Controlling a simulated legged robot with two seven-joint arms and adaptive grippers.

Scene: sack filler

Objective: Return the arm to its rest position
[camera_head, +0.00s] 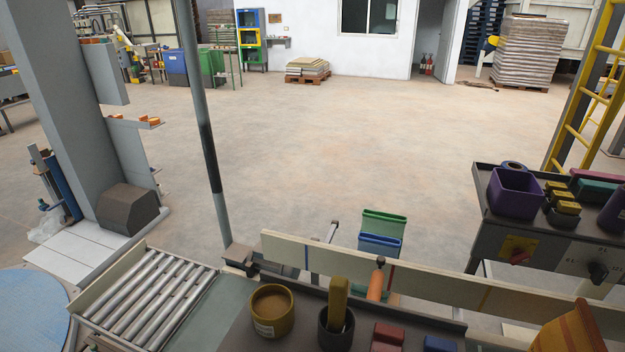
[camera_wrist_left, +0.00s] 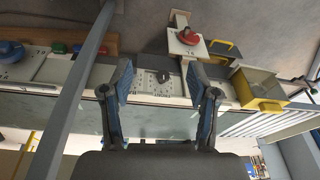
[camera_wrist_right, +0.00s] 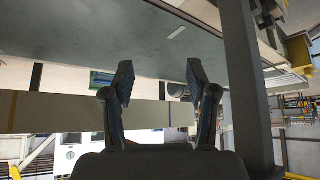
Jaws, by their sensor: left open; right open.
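My left gripper (camera_wrist_left: 164,95) shows in the left wrist view with its two blue-padded fingers spread apart and nothing between them. Behind its fingers is a pale panel with a dark knob (camera_wrist_left: 164,77). My right gripper (camera_wrist_right: 159,92) shows in the right wrist view, also with its fingers apart and empty. A grey surface and a pale rail (camera_wrist_right: 60,112) lie beyond its fingers. Neither gripper nor arm can be seen in the head view.
In the head view, a roller conveyor (camera_head: 150,297) stands at the lower left beside a grey post (camera_head: 207,150). A yellow tub (camera_head: 271,312) and a dark cup (camera_head: 336,330) stand on the front bench. A purple bin (camera_head: 514,194) sits on the right console. The floor beyond is open.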

